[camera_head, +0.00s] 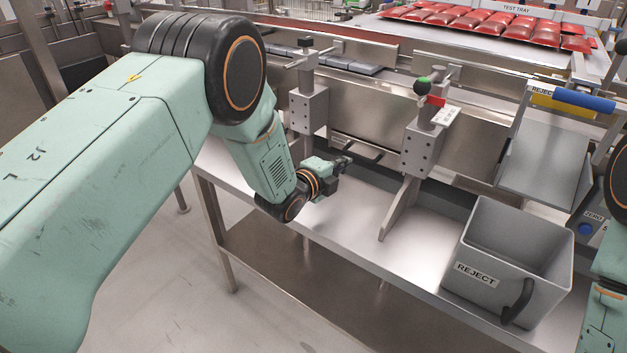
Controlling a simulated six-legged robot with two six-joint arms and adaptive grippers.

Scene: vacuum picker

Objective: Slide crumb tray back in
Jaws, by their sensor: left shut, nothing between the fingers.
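The crumb tray is hard to make out. A low metal front with a dark bar handle (372,151) shows under the machine between two upright posts, and it may be the tray. I cannot tell how far it sticks out. My left gripper (345,161) is small in view, in front of and close to the left end of this handle. It is shut with nothing in it. Whether its fingertips touch the front or handle I cannot tell. Part of my right arm shows at the right edge, but its gripper is out of view.
Two posts with clamp knobs, a left one (308,108) and a right one (420,148), flank the handle. A grey reject bin (508,262) stands on the metal bench (345,215) at right, below a chute (545,150). The bench between posts and bin is mostly bare.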

